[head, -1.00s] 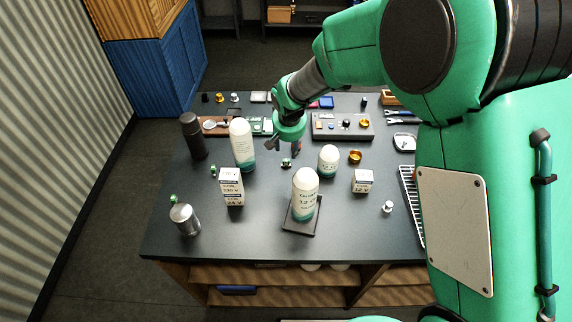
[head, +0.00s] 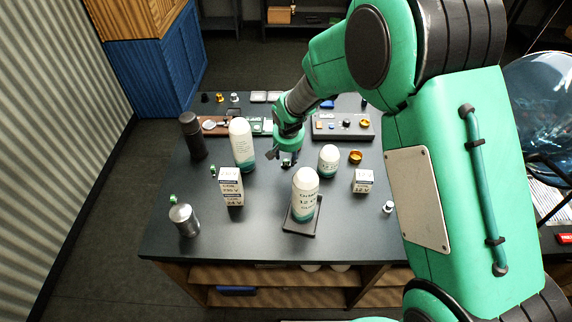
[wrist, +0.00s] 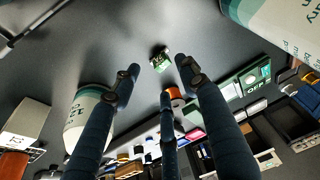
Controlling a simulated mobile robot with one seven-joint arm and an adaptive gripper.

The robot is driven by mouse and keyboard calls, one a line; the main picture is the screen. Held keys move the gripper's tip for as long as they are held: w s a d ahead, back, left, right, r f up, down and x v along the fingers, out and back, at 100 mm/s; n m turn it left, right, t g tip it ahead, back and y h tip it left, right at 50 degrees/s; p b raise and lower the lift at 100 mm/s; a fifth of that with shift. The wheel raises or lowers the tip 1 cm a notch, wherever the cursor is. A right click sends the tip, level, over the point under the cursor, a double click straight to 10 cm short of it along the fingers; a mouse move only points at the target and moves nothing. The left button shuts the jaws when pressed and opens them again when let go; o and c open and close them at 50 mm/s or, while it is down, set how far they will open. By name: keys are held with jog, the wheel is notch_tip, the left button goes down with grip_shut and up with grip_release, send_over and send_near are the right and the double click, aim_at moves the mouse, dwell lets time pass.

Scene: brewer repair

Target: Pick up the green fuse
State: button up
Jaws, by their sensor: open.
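A small green fuse-like piece (wrist: 160,60) with a pale end lies on the dark tabletop in the wrist view. It lies between and just beyond the spread fingertips of my gripper (wrist: 158,77), with clear tabletop around it. In the head view my gripper (head: 283,157) points down low over the middle of the table, and its fingers largely cover that piece. My gripper is open and empty. Two other small green pieces lie at the left of the table, one beside the tall bottle (head: 213,171) and one by the metal canister (head: 173,198).
A tall white bottle (head: 242,145) stands left of my gripper and a short one (head: 328,160) right of it. Nearer stand a white bottle on a dark pad (head: 300,230) and labelled boxes (head: 231,187). A control panel (head: 342,126) lies behind.

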aim_at(286, 160)
jog(key=shift+a+b+x, duration=0.15)
jog(key=shift+x, duration=1.15)
jog(key=shift+a+b+x, duration=0.1)
jog(key=shift+b+x, duration=0.05)
jog(key=shift+x, duration=1.1)
grip_shut()
